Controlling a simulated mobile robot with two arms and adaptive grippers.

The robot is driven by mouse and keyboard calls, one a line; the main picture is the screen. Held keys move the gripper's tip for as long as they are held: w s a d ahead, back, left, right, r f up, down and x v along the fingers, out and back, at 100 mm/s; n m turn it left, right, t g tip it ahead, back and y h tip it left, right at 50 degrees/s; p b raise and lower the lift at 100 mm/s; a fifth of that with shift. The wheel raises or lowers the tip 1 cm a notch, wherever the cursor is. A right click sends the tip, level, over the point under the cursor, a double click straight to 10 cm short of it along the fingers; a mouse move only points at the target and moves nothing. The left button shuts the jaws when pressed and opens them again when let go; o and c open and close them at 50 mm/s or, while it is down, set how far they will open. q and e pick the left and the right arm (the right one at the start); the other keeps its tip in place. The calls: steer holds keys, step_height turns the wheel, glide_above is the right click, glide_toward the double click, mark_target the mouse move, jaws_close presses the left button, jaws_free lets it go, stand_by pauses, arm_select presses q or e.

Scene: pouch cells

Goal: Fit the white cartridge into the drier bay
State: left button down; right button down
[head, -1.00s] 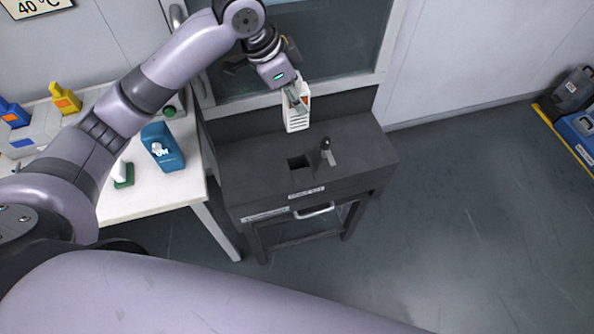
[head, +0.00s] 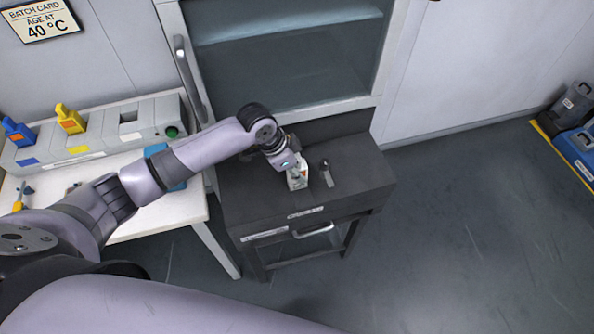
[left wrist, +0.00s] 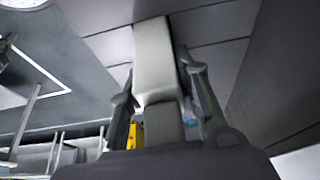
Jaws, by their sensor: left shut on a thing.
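The white cartridge (head: 297,179) has an orange mark and stands over the square opening in the top of the dark drier stand (head: 245,200). Only a short part of it shows below the gripper. My left gripper (head: 291,167) is shut on its upper end. In the left wrist view the cartridge (left wrist: 155,60) is a pale block between my two fingers. The bay opening is hidden behind the cartridge and gripper, so I cannot tell how deep the cartridge sits. My right gripper is not in view.
A dark lever (head: 327,173) stands on the stand just right of the cartridge. A glass-fronted cabinet (head: 285,65) rises behind. On the left, a white table (head: 180,208) carries a grey rack (head: 100,130) with yellow and blue cartridges.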

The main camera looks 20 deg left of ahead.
arm_select(q)
steer(key=shift+f, duration=0.7)
steer(key=shift+f, duration=0.6)
steer(key=c, duration=1.2)
jaws_free()
steer(key=shift+r, duration=0.3)
steer(key=v, duration=1.2)
steer(key=shift+r+b, duration=0.25)
steer(key=shift+b, duration=0.2)
